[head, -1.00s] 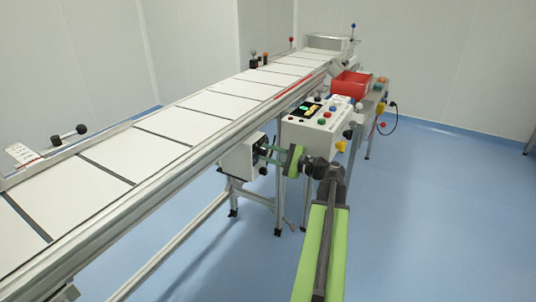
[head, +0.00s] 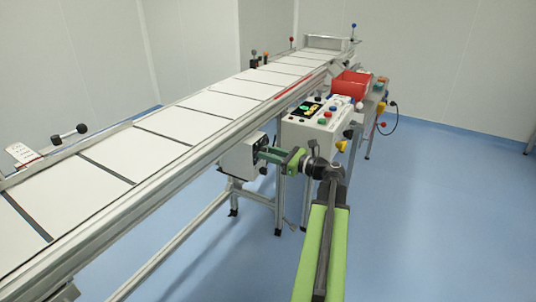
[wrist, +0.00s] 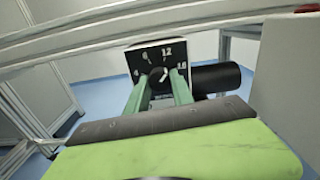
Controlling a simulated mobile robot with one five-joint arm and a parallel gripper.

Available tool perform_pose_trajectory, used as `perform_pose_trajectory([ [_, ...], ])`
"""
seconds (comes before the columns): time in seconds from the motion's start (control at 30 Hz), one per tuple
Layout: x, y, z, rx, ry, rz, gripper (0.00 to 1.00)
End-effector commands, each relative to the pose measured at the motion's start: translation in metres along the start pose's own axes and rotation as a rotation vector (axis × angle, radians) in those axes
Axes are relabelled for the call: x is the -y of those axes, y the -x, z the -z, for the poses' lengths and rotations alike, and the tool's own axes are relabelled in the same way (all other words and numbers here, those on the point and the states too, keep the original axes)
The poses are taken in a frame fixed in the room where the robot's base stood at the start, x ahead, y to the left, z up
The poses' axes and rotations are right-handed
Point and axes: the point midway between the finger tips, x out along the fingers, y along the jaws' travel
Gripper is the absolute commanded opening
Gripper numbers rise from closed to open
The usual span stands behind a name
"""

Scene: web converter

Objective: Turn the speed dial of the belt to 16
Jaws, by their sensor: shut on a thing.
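The speed dial (wrist: 159,75) is a dark round knob on a black scale face marked 4, 8, 12 and 16. It sits on a white box (head: 238,158) under the near side of the belt (head: 200,103). My gripper (head: 264,153) reaches the dial from the right. In the wrist view, its two green fingers (wrist: 159,91) are shut on the dial, one on each side. A small white mark on the dial appears to slant up and right, between 12 and 16. The fingers cover the lower part of the face.
A black cylinder (wrist: 217,78) juts out to the right of the dial box. A control box (head: 312,125) with buttons stands behind my gripper, near a red bin (head: 351,84). Frame legs (head: 278,200) stand below. The blue floor at right is clear.

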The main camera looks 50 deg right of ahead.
Motion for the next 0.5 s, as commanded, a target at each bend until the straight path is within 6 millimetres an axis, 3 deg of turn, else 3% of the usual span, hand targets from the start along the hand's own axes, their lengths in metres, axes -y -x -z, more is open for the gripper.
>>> perform_pose_trajectory([
  [0.5, -0.0021, 0.0009, 0.0014, -0.005, -0.424, -0.002, 0.0],
])
